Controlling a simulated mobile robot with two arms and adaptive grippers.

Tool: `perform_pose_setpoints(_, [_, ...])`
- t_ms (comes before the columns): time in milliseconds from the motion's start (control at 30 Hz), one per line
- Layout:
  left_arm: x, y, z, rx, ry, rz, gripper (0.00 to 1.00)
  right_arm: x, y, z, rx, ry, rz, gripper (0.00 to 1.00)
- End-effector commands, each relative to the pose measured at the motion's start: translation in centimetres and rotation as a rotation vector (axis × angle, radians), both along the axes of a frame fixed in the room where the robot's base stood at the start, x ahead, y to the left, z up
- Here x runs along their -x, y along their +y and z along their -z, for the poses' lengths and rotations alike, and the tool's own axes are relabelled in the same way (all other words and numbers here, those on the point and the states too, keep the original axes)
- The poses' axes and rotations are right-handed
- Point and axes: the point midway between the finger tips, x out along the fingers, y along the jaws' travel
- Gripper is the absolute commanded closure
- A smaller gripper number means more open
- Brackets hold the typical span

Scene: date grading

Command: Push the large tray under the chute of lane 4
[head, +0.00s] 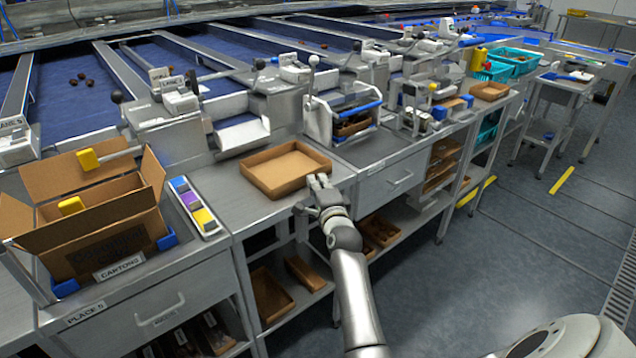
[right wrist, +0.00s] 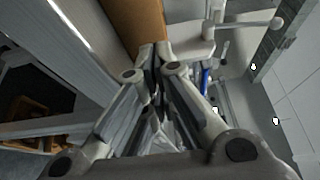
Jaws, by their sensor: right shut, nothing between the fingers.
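The large tray (head: 284,170) is an empty, shallow brown tray on the steel bench. It lies just in front of a metal chute (head: 241,132), slightly to its right. The lane number at this chute is too small to read. My right gripper (head: 318,182) is shut and empty, with its fingertips at the tray's front right corner; whether they touch cannot be told. In the right wrist view, the closed fingers (right wrist: 154,52) point at a brown strip of the tray (right wrist: 140,18). My left gripper is not in view.
An open carton (head: 105,235) and a strip of coloured blocks (head: 194,207) stand left of the tray. A metal unit with a blue handle (head: 345,120) stands behind it to the right. Brown trays (head: 270,295) lie on the shelf below.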

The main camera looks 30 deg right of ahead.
Motion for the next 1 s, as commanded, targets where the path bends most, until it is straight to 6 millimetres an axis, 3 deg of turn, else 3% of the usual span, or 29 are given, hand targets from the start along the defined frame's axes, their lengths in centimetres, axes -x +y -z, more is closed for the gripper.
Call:
perform_pose_setpoints(233, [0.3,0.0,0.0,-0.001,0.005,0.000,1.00,-0.2,0.1,0.0,-0.002,-0.001,0.000,1.00])
perform_pose_setpoints(500, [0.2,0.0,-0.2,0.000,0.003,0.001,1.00,-2.5,1.2,0.0,-0.003,-0.001,0.000,1.00])
perform_pose_setpoints(1000, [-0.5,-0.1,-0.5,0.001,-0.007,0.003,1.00,-2.5,1.2,0.0,0.000,0.001,-0.001,1.00])
